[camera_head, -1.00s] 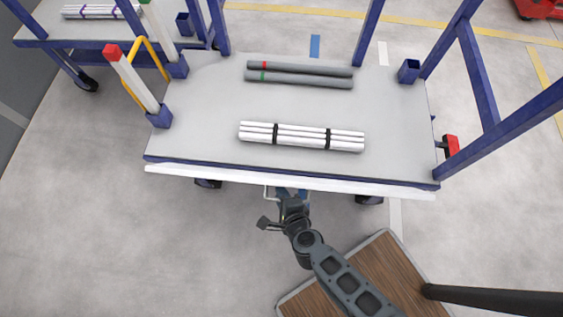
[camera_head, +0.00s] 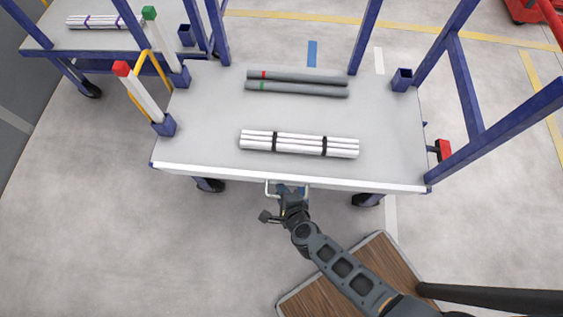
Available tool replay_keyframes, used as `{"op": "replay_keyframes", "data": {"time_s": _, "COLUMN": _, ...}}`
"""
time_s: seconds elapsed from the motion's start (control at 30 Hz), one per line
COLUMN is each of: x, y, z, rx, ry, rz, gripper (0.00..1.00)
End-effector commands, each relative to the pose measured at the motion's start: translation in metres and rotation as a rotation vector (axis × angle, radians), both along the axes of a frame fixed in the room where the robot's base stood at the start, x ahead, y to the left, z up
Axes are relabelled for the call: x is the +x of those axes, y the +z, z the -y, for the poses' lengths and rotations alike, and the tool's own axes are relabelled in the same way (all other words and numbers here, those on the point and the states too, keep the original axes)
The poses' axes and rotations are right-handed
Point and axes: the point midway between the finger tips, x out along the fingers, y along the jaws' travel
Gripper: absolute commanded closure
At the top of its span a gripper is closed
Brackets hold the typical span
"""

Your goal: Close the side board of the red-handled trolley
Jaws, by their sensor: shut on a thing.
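The trolley (camera_head: 390,130) has a grey deck, blue frame posts and a red part (camera_head: 443,150) at its right end. Its white side board (camera_head: 230,176) runs along the near edge and shows as a thin strip flush along the deck edge. A pale loop handle (camera_head: 268,188) hangs at the middle of the board. My gripper (camera_head: 290,191) is at this handle, shut on it, just below the board. The fingertips are small and partly hidden.
On the deck lie a strapped bundle of white pipes (camera_head: 300,144) and two grey pipes (camera_head: 297,82). A wood-topped platform (camera_head: 320,290) is below. The floor at left is clear.

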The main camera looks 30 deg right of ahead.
Motion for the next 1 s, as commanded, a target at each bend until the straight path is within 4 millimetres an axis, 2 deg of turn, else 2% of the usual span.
{"op": "replay_keyframes", "data": {"time_s": 0.03, "x": 0.0069, "y": 0.0069, "z": 0.0053, "rx": -0.01, "ry": -0.004, "rz": 0.011, "gripper": 1.0}}
{"op": "replay_keyframes", "data": {"time_s": 0.1, "x": 0.0081, "y": 0.0071, "z": 0.0063, "rx": -0.011, "ry": -0.004, "rz": 0.011, "gripper": 1.0}}
{"op": "replay_keyframes", "data": {"time_s": 1.0, "x": 0.0114, "y": 0.0097, "z": 0.0099, "rx": -0.018, "ry": -0.009, "rz": 0.017, "gripper": 1.0}}
